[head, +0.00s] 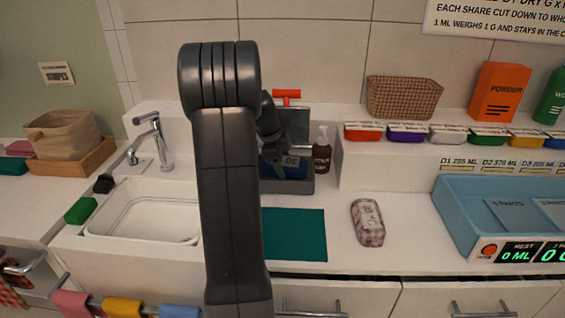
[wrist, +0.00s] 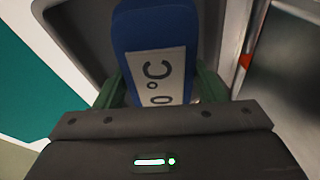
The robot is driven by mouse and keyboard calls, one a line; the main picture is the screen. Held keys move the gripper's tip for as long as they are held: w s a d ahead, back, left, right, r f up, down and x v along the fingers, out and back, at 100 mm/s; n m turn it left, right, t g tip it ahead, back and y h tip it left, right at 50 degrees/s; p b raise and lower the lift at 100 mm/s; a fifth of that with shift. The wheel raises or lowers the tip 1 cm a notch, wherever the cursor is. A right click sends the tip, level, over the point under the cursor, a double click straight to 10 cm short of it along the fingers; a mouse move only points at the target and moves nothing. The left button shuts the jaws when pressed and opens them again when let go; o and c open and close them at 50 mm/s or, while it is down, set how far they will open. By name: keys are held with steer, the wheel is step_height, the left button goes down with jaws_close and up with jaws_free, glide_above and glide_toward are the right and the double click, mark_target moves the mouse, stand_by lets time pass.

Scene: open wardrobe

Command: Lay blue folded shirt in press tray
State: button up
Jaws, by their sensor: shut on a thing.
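The blue folded shirt (wrist: 155,28) fills the upper middle of the wrist view, with a white label reading "0°C" on it. My gripper (wrist: 160,90) is shut on it, one green finger at each side. In the head view the blue shirt (head: 287,171) shows below my gripper (head: 281,152), partly hidden by it. The grey press tray (head: 301,186) stands on the counter, with a dark upright plate and an orange handle at its back. The shirt is within the tray's outline; I cannot tell whether it touches the floor. My arm hides the tray's left side.
A teal mat (head: 296,240) lies in front of the tray. A brown bottle (head: 322,155) stands close at its right. A patterned bundle (head: 368,222) lies on the counter, with a blue tray (head: 475,215) farther right. A sink (head: 145,215) is at left.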

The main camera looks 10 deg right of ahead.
steer(key=o, duration=1.2)
steer(key=shift+o, duration=0.2)
steer(key=v, duration=1.3)
steer(key=shift+r, duration=0.4)
steer(key=x, duration=1.3)
steer(key=shift+p, duration=0.35)
steer(key=shift+s+a+r, duration=0.15)
steer(key=shift+s+r, duration=0.3)
